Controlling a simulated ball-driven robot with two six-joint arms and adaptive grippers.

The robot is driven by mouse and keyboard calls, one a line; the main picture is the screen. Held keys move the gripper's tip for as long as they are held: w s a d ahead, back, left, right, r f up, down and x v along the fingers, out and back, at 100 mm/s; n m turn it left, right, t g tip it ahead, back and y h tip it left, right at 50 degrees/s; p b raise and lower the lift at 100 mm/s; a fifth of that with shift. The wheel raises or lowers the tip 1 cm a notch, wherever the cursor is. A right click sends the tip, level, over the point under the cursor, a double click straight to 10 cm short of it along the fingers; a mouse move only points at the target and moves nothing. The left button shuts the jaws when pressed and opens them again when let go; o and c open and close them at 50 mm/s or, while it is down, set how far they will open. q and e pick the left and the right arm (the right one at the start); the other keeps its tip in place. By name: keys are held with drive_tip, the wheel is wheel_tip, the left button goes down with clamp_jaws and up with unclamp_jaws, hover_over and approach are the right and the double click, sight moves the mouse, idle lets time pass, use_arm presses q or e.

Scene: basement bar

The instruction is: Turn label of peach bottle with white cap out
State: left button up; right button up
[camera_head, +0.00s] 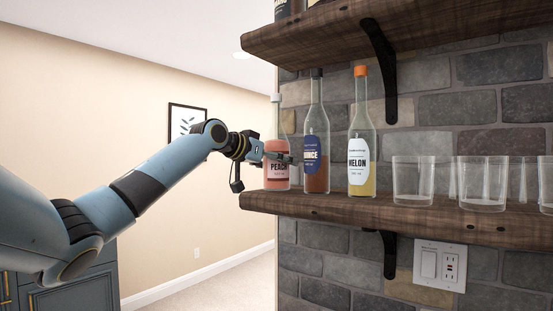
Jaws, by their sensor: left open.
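The peach bottle (277,184) with a white cap stands upright at the left end of the lower wooden shelf. Its pink label reading "PEACH" faces mostly toward me, with its upper part covered by my gripper. My left gripper (287,157) reaches in from the left at the height of the bottle's upper body, its fingers in front of or beside the bottle. It is open; I cannot tell whether it touches the glass. My right gripper is not in view.
A dark-labelled bottle (316,169) with a black cap stands close on the right, then a melon bottle (361,150) with an orange cap. Several clear glasses (413,181) stand further right on the lower shelf (390,211). An upper shelf (345,28) with a black bracket (387,70) hangs above.

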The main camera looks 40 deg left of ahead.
use_arm(q)
drive_tip(key=shift+d+r+n+y+p, duration=0.15)
drive_tip(key=shift+r+n+y+p, duration=0.2)
drive_tip(key=shift+n+y+p, duration=0.85)
drive_tip(key=shift+y+p, duration=0.15)
drive_tip(key=shift+y, duration=0.25)
drive_tip(key=shift+f+n+g+y+p, duration=0.1)
drive_tip(key=shift+n+g+y+p, duration=0.2)
drive_tip(key=shift+n+y, duration=0.75)
drive_tip(key=shift+f+n+g+y, duration=0.15)
drive_tip(key=shift+n+g+y, duration=0.25)
drive_tip(key=shift+y, duration=0.45)
drive_tip(key=shift+a, duration=0.2)
drive_tip(key=shift+c, duration=0.2)
